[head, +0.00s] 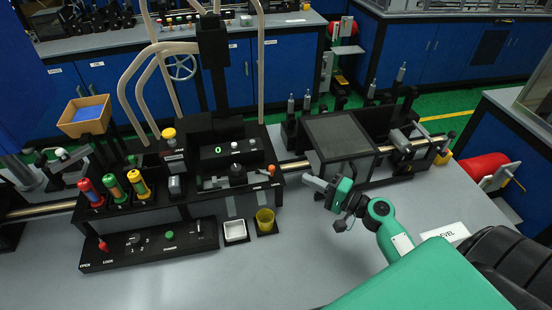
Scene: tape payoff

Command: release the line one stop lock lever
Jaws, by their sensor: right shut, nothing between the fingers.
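A small red lever (103,245) stands at the left end of the black front panel (150,246), beside labels that read OPEN and LOCK. I cannot tell which label it points to, and no line number is readable beside it. My right gripper (312,184) is shut and empty. It is above the grey table, right of the yellow cup and well to the right of the red lever, touching nothing that I can see. My left gripper is not in view.
Red, green and yellow-topped cylinders (115,188) stand behind the panel. A black box (341,135) stands behind my right gripper. The front table (270,275) is clear.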

